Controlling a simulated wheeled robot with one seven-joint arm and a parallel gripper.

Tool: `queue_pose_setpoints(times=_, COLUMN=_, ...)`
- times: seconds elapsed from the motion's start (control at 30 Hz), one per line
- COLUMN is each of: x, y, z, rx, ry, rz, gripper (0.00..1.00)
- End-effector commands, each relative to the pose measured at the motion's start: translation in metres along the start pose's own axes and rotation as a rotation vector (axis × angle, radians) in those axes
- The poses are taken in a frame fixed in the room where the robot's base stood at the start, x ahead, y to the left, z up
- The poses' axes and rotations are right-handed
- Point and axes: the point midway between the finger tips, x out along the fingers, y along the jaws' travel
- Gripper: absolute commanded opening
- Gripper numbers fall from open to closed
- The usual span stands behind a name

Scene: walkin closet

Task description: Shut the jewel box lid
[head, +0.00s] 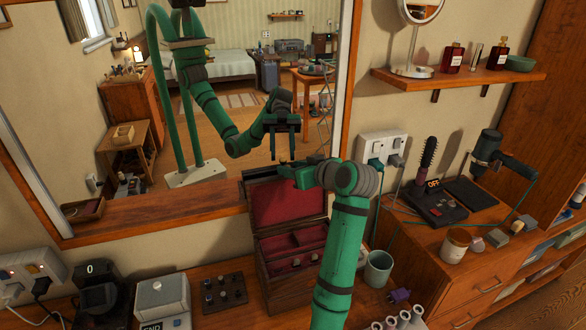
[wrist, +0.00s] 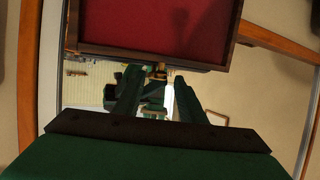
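The jewel box (head: 292,270) is a wooden box with red-lined compartments, standing on the dresser below the mirror. Its lid (head: 287,203) is open and stands raised at the back, red lining facing out. My gripper (head: 276,172) is at the lid's top edge in the head view, partly hidden by my own wrist. In the wrist view the lid (wrist: 150,25) fills the top, and my gripper (wrist: 157,78) has its two fingers apart with nothing between them. I cannot tell whether a finger touches the lid.
The mirror (head: 230,100) is close behind the lid and reflects my arm. A green cup (head: 378,268) stands right of the box. A small tray of knobs (head: 223,291) and a white box (head: 162,299) stand to its left. A wall shelf (head: 455,80) is at upper right.

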Motion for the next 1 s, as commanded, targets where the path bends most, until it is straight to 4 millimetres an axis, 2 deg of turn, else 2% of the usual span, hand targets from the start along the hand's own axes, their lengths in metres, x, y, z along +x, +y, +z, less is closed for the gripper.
queue_pose_setpoints(times=0.23, x=0.000, y=0.000, z=0.000, rx=0.000, ry=0.000, rz=0.000, gripper=0.37)
queue_pose_setpoints(times=0.4, x=0.000, y=0.000, z=0.000, rx=0.000, ry=0.000, rz=0.000, gripper=0.00)
queue_pose_setpoints(times=0.77, x=-0.004, y=-0.004, z=0.003, rx=-0.008, ry=0.029, rz=-0.001, gripper=0.00)
queue_pose_setpoints(times=1.0, x=-0.025, y=-0.013, z=0.014, rx=-0.038, ry=0.141, rz=0.003, gripper=0.00)
